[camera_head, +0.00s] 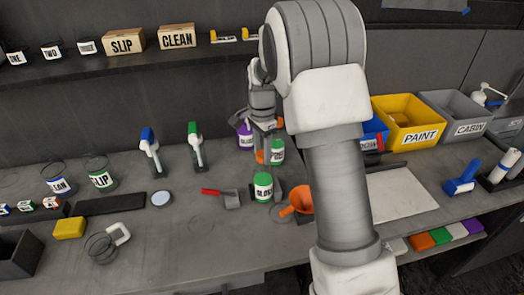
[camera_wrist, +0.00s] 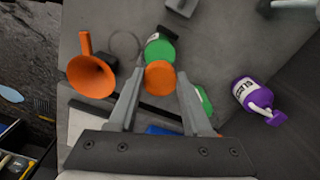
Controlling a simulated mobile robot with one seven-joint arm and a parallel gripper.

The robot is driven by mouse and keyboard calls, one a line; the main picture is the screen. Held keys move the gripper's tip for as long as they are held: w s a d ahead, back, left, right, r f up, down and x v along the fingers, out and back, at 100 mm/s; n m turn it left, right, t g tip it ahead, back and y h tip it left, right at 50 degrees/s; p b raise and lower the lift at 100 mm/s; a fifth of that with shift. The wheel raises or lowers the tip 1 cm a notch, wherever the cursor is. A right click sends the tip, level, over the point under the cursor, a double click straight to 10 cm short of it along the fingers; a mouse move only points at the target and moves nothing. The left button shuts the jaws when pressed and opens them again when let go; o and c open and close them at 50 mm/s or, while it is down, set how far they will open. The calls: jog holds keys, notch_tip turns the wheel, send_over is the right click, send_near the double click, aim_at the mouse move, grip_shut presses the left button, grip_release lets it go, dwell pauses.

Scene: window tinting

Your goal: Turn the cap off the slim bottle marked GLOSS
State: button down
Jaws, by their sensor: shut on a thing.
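My gripper (camera_head: 266,132) reaches down over the bench, partly behind my forearm in the head view. In the wrist view its two fingers (camera_wrist: 160,80) are shut on a round orange cap (camera_wrist: 159,77), which also shows in the head view (camera_head: 261,157). I cannot tell whether a bottle is still under the cap, or read a label there. A green-topped bottle (camera_head: 263,187), its label seeming to start with GLO, stands in front of the gripper; it shows in the wrist view (camera_wrist: 160,47) beyond the fingertips. Another green-capped bottle (camera_head: 278,151) stands just right of the gripper.
A purple bottle (camera_head: 244,134) stands left of the gripper. An orange funnel (camera_head: 298,201) and a red-handled scraper (camera_head: 222,197) lie nearby. Yellow (camera_head: 408,137) and grey bins stand at right.

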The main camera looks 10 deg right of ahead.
dwell(0.3)
jog(key=n, duration=0.6)
jog(key=shift+n, duration=0.4)
jog(key=n, duration=0.7)
jog(key=shift+a, duration=0.1)
jog(key=shift+c, duration=1.9)
grip_release()
